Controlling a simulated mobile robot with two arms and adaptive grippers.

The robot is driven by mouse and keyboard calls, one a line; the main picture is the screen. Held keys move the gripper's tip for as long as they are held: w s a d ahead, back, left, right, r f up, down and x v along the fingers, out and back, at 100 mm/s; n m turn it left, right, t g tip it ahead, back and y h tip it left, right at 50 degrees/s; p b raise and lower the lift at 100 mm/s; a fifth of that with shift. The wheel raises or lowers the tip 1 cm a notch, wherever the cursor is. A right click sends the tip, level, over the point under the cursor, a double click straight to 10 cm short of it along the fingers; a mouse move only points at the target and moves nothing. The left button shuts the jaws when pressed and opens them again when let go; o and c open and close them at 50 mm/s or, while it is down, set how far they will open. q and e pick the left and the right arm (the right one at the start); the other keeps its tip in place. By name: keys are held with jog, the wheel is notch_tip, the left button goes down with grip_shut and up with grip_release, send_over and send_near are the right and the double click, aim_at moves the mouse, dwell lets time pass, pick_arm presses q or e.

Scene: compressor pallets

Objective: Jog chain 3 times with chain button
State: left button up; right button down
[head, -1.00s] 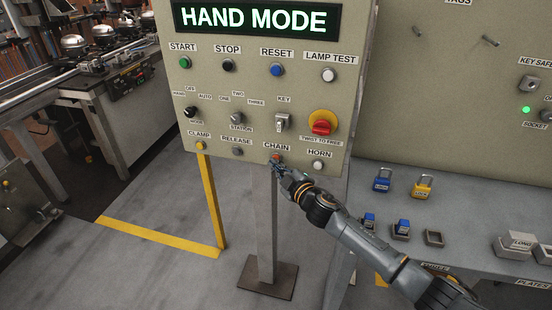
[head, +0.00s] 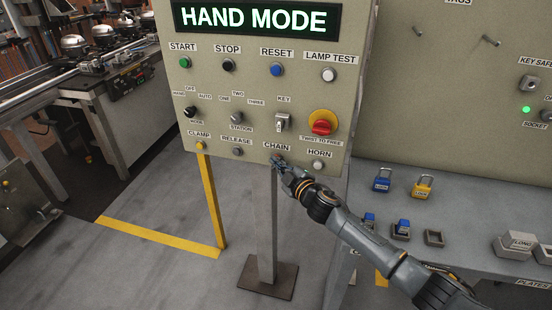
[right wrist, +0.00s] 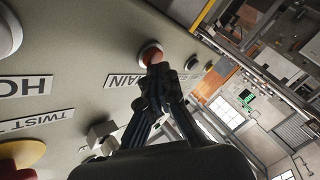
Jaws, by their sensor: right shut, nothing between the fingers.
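The control panel (head: 215,110) carries a lit sign (head: 255,18) reading HAND MODE. The chain button sits under the CHAIN label (head: 277,147) on the panel's lower row; in the head view my fingertips mostly hide it. In the right wrist view the orange-red chain button (right wrist: 151,52) shows just beyond my fingertips. My right gripper (head: 280,164) is shut and empty, its tips at the button; it also shows in the right wrist view (right wrist: 160,76). I cannot tell whether they touch or whether the button is pressed in. My left gripper is not in view.
The white horn button (head: 318,166) is close to the right of my gripper. A red and yellow emergency stop (head: 322,123) is above it. A shelf (head: 460,217) with padlocks stands at the right. A post (head: 265,225) stands below the panel.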

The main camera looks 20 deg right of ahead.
jog(key=shift+w, duration=0.1)
dwell(0.3)
jog(key=shift+s+a, duration=0.35)
jog(key=shift+s, duration=0.25)
jog(key=shift+p, duration=0.3)
jog(key=s+a+p, duration=0.1)
jog(key=s+a, duration=0.2)
jog(key=s, duration=0.2)
jog(key=shift+a, duration=0.2)
dwell(0.5)
